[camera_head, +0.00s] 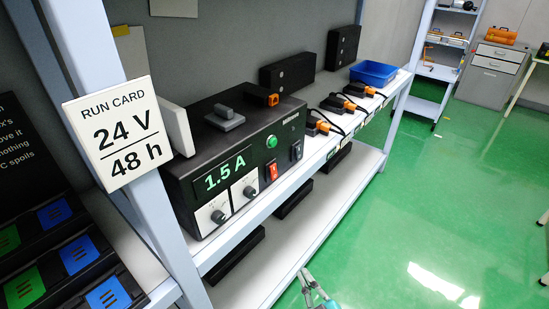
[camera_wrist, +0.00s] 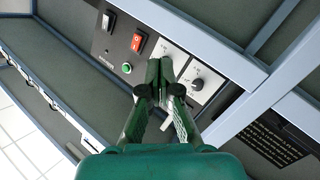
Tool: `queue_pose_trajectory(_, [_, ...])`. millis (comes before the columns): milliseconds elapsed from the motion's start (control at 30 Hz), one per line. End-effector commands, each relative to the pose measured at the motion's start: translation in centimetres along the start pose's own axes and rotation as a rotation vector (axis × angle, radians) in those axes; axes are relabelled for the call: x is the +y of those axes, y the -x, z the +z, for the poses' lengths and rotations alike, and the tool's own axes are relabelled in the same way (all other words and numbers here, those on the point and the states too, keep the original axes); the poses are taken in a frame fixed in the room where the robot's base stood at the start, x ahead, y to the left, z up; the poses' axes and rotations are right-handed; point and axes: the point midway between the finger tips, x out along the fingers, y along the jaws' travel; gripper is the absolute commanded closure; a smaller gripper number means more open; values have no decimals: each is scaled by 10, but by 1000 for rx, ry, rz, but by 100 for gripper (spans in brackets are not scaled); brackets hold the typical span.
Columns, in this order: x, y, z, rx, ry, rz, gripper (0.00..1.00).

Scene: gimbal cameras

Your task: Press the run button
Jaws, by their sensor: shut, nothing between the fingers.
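The black power unit (camera_head: 240,150) stands on the upper shelf, its display reading "1.5 A". A round green button (camera_head: 271,141) is on its front panel, above a red rocker switch (camera_head: 272,172). In the wrist view the green button (camera_wrist: 127,68) lies left of my fingertips, with the red switch (camera_wrist: 138,41) above it. My gripper (camera_wrist: 159,78) is shut and empty, its tips in front of the panel near the white knob plates. In the head view only part of my gripper (camera_head: 308,277) shows at the bottom edge, apart from the unit. The button's lettering is too small to read.
A run card (camera_head: 112,132) reading "24 V / 48 h" is on the shelf post. A black switch (camera_head: 296,150) and knobs (camera_head: 218,216) share the panel. Orange-ended cables (camera_head: 318,126) and a blue bin (camera_head: 373,73) are farther along the shelf. The green floor at right is open.

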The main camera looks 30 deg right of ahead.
Motion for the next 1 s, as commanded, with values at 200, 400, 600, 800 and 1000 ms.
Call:
queue_pose_trajectory(200, [29, -48, -23, 11, 87, 68, 100])
queue_pose_trajectory(400, [60, -88, -47, 9, 165, 131, 100])
queue_pose_trajectory(600, [96, -122, -74, 1, 239, 198, 100])
queue_pose_trajectory(800, [134, -149, -102, -15, 303, 262, 100])
queue_pose_trajectory(1000, [160, -164, -122, -28, 345, 305, 100])
